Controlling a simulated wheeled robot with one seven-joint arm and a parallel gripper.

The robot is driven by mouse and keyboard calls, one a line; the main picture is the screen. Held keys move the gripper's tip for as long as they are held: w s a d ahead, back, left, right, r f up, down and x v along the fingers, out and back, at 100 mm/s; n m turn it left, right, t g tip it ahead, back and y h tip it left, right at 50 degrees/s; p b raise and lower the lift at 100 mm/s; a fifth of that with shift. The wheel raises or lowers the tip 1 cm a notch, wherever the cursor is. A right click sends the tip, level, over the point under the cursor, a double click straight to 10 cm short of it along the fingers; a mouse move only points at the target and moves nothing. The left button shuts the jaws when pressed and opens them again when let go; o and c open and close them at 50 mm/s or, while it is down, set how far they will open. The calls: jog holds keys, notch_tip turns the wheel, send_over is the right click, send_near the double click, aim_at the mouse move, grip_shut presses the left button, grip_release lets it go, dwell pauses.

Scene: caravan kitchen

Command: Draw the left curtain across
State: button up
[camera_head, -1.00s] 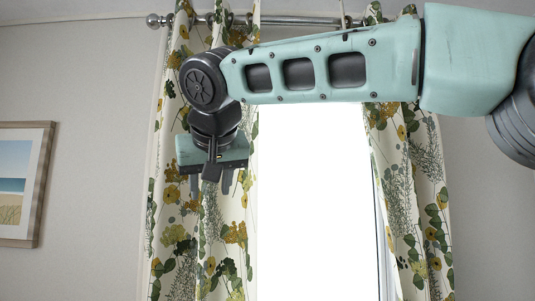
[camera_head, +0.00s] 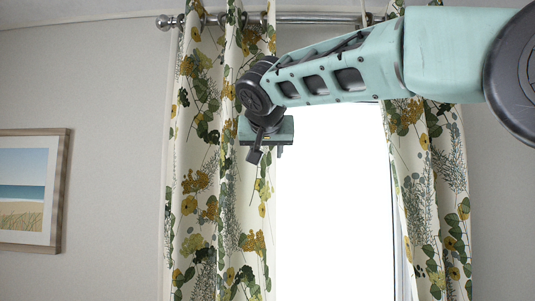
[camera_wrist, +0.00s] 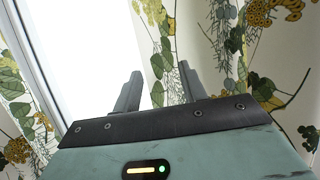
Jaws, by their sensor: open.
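The left curtain (camera_head: 215,215), cream with yellow and green flowers, hangs gathered in folds at the left side of the window. My gripper (camera_head: 265,150) is in front of the curtain's inner edge, near the bright window. In the wrist view, my gripper (camera_wrist: 158,92) is open, its two fingers apart. The left curtain (camera_wrist: 215,45) fills the right part of that view, and its edge shows between and behind the fingers. I cannot tell whether the fingers touch the cloth.
A metal rod (camera_head: 310,19) runs above the window (camera_head: 330,210). The right curtain (camera_head: 435,200) hangs at the window's right side. A framed beach picture (camera_head: 28,190) is on the wall at left. My arm crosses in front of the window's top.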

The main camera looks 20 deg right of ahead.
aim_at(268, 163)
jog(key=p+x, duration=0.2)
jog(key=x, duration=0.3)
jog(key=shift+w+d, duration=0.1)
jog(key=shift+w, duration=0.1)
jog(key=shift+w+d+f+p, duration=0.15)
jog(key=shift+w+f+p, duration=0.15)
jog(key=shift+w, duration=0.05)
grip_shut()
